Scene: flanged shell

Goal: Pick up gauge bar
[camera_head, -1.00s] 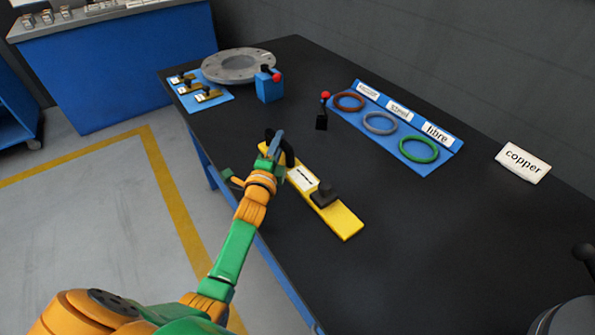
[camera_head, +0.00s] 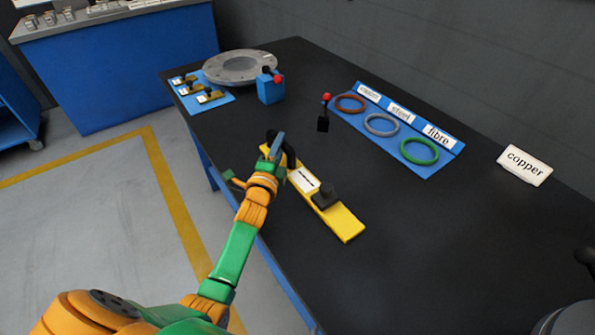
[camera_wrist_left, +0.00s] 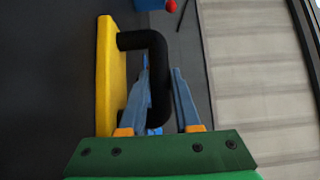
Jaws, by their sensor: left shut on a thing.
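The gauge bar is a long yellow bar (camera_head: 341,222) with a white label, a black block and a black loop handle (camera_head: 290,152). It lies along the near left side of the dark table, and I see no clear gap under it. My left gripper (camera_head: 278,147) is at the bar's far end, shut on the handle. In the left wrist view, the blue fingers of the gripper (camera_wrist_left: 161,72) stand on either side of the black handle (camera_wrist_left: 158,50), beside the yellow bar (camera_wrist_left: 108,70). My right gripper is not in view.
A blue rack (camera_head: 420,169) with brown, grey and green rings lies at the back right. A grey flange (camera_head: 240,67), a blue block (camera_head: 270,90) and a blue tray (camera_head: 216,103) are at the far end.

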